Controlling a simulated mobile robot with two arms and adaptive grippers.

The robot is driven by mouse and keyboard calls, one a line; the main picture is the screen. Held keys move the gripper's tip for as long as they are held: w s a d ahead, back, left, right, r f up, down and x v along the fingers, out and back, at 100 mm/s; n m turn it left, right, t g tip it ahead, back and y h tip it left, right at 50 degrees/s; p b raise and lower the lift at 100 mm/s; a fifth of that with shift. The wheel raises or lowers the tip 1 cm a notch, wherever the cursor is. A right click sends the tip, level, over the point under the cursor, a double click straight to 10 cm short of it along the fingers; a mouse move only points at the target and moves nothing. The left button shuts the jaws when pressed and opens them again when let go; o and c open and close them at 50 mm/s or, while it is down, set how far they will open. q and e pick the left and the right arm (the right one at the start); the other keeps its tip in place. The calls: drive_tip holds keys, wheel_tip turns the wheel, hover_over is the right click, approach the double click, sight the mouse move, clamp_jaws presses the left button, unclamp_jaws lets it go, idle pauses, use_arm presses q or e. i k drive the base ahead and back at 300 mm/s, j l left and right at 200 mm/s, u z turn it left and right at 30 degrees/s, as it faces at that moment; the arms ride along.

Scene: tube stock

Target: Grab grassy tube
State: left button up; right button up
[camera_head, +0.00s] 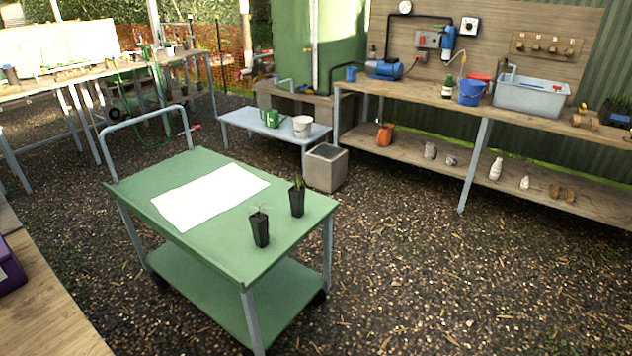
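Two black plant tubes stand upright and apart near the right-hand corner of a green trolley top (185,175). The farther tube (297,203) holds a plant with thin, upright shoots, which looks the more grass-like. The nearer tube (260,232) holds a small pale green plant with spreading leaves. The plants are too small to tell their kinds for certain. Neither of my grippers is in view, and nothing is touching the tubes.
A white sheet (210,195) lies on the trolley beside the tubes. A wooden bench edge (50,310) with a purple box (8,266) is at lower left. A grey block (326,168) and low table (240,122) stand behind. Gravel at right (430,280) is clear.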

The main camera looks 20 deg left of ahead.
sight(296, 192)
drive_tip(key=i+l+u, duration=0.1)
drive_tip(key=i+u, duration=0.35)
drive_tip(key=i+l+u, duration=0.2)
drive_tip(key=i+u, duration=0.2)
drive_tip(key=i+l+u, duration=0.45)
drive_tip(key=k+j, duration=0.1)
